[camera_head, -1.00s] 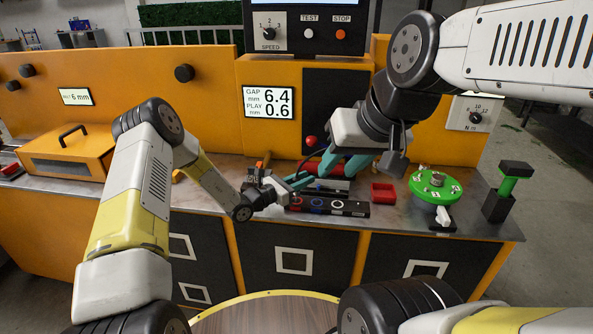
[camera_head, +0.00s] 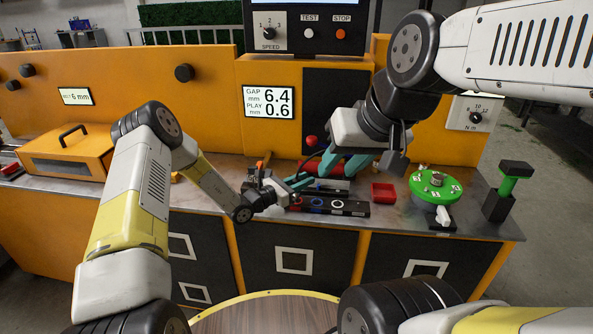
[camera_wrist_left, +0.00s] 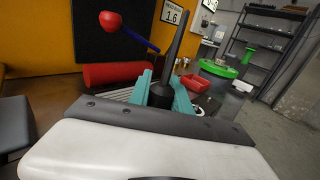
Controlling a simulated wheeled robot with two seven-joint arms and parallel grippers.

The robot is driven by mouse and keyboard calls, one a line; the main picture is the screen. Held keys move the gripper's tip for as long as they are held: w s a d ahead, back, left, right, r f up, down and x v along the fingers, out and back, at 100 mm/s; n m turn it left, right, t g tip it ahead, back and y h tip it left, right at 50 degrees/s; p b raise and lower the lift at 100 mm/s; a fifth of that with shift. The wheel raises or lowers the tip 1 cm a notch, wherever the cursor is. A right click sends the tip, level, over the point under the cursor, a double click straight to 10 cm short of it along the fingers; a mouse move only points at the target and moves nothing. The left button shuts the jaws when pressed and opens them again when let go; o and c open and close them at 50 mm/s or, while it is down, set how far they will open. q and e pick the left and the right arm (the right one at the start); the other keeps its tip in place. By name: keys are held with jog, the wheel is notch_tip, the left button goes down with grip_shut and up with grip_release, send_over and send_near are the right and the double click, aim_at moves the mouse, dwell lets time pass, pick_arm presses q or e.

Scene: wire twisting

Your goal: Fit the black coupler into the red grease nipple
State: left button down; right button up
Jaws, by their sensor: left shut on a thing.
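My left gripper (camera_head: 297,183) is low over the bench, at the left end of a long black block (camera_head: 345,208) with coloured ring marks. In the left wrist view its teal fingers (camera_wrist_left: 162,92) are shut on the black coupler (camera_wrist_left: 165,70), whose tapered tip points up in the picture. A small red mark (camera_head: 296,200) shows at the block's left end, close to my left gripper. I cannot tell whether it is the red grease nipple. My right gripper (camera_head: 335,168) is behind the block, its teal fingers pointing down. What lies between them is unclear.
A red cylinder (camera_wrist_left: 118,75) lies behind the left gripper, below a red ball knob (camera_wrist_left: 110,20). A red tray (camera_head: 383,193) and a green round fixture (camera_head: 435,187) stand to the right. An orange box (camera_head: 68,152) stands at the left.

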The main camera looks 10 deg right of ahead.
pick_arm(q)
jog(key=shift+f, duration=0.95)
jog(key=c, duration=1.1)
grip_release()
jog(key=v, duration=0.7)
jog(key=shift+s+a+r, duration=0.1)
jog(key=shift+s+a, duration=0.05)
jog(key=shift+a, duration=0.25)
